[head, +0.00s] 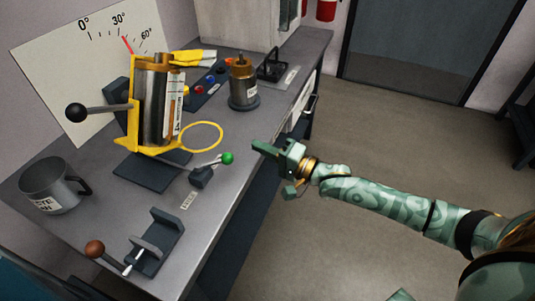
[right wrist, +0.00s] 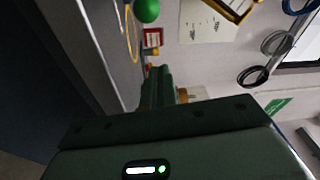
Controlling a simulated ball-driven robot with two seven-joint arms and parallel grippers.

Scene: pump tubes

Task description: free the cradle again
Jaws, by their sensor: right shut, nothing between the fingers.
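The yellow cradle (head: 135,125) stands on a dark base on the bench and holds a metal tube (head: 153,105) with a white label. A lever with a black ball (head: 76,112) sticks out to its left, and a yellow ring (head: 202,137) to its right. A lever with a green ball (head: 228,158) stands in front of the cradle; the ball also shows at the top of the right wrist view (right wrist: 147,10). My right gripper (head: 258,147) is shut and empty, just right of the green ball and apart from it. My left gripper is not in view.
An angle board (head: 92,60) with a red pointer near 30° stands behind the cradle. A grey mug (head: 48,185) and a dark clamp (head: 157,240) with a brown ball handle are nearer. A brass-topped canister (head: 243,85) stands farther back. Open floor lies right of the bench.

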